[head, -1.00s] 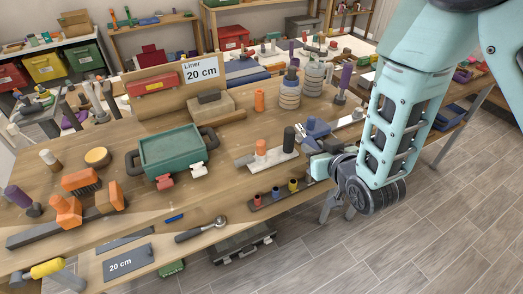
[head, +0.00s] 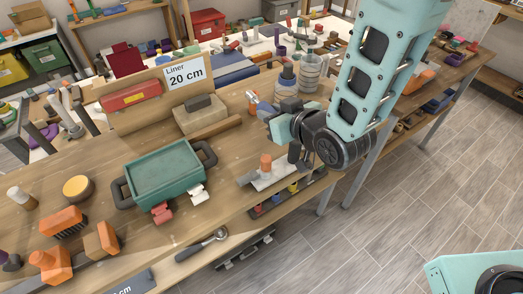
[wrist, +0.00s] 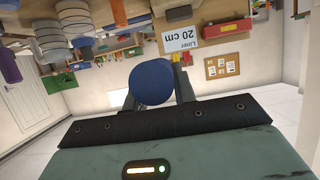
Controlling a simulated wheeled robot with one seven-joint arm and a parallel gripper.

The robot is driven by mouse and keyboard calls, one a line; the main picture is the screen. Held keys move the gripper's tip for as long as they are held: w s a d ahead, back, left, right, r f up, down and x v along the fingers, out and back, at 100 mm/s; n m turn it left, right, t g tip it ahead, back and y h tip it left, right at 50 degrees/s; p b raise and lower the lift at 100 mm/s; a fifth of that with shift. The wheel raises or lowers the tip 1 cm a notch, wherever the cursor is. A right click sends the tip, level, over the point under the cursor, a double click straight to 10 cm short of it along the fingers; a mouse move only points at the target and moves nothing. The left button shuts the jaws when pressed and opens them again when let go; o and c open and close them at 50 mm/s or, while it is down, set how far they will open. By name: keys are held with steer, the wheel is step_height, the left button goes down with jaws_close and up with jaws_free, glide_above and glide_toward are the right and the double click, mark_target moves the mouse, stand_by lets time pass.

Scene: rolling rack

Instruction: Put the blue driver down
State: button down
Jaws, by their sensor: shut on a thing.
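My gripper (head: 262,112) is at the end of the teal arm, above the back right part of the wooden workbench (head: 225,228). It is shut on the blue driver (head: 266,111), partly hidden by the hand in the head view. In the wrist view the driver shows as a round blue end (wrist: 152,82) between the two dark fingers. The rest of its length is hidden behind that end. An orange cylinder (head: 252,97) is close beside the gripper in the head view. I cannot tell whether the driver touches anything below.
Grey ringed containers (head: 311,72) stand right behind the gripper. A light plate (head: 272,180) with an orange upright piece (head: 266,162) lies in front. A green tray (head: 165,175), tan block (head: 201,118) and "Liner 20 cm" sign (head: 186,77) are left. Bare wood shows between them.

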step_height(320, 180, down, 9)
steer(key=p, duration=0.3)
steer(key=shift+f, duration=0.2)
steer(key=shift+f+b, duration=0.6)
steer(key=shift+b, duration=0.2)
steer(key=c, duration=1.1)
jaws_free()
steer(key=shift+c, duration=0.2)
